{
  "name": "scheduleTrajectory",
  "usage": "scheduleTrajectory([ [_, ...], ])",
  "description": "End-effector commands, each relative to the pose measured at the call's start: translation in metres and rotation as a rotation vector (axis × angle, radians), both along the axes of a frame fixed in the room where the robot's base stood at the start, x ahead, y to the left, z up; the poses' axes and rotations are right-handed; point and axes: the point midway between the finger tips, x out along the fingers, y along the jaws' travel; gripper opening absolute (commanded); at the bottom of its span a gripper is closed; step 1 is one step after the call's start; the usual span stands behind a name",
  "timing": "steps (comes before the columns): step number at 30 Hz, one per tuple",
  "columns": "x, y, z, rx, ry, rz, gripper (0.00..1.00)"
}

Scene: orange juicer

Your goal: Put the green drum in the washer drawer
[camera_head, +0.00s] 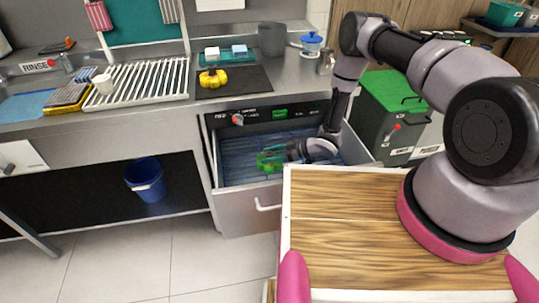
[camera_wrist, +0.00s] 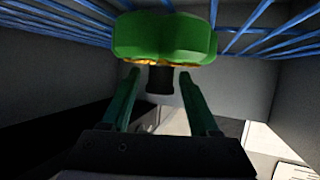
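The green drum (camera_head: 268,162) is inside the washer drawer (camera_head: 262,193), low over its blue wire rack. In the wrist view the drum (camera_wrist: 163,38) is a lobed green body with orange at its edge and a short dark stub facing my gripper. My gripper (camera_head: 290,151) reaches into the drawer from the right. In the wrist view its two green fingers (camera_wrist: 159,74) stand apart on either side of the stub, with visible gaps. I cannot tell whether the drum rests fully on the rack.
The drawer is pulled out under the metal counter (camera_head: 291,75), and its walls surround my gripper. A green-lidded bin (camera_head: 390,92) stands close to the right. A wooden-topped surface (camera_head: 340,240) lies in front. A yellow object (camera_head: 213,78) sits on a dark mat above.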

Motion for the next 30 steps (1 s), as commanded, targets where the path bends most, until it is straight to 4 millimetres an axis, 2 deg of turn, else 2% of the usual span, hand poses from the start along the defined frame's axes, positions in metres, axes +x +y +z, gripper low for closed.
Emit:
scheduleTrajectory([
  [11,0.000,0.000,0.003,0.000,-0.001,0.000,0.69],
  [13,0.000,-0.006,0.005,0.000,0.000,-0.002,0.69],
  [17,-0.001,-0.027,0.014,0.000,-0.001,-0.005,0.69],
  [24,-0.007,-0.075,0.034,-0.001,0.000,-0.004,0.69],
  [30,-0.011,-0.102,0.045,0.000,0.000,-0.002,0.69],
])
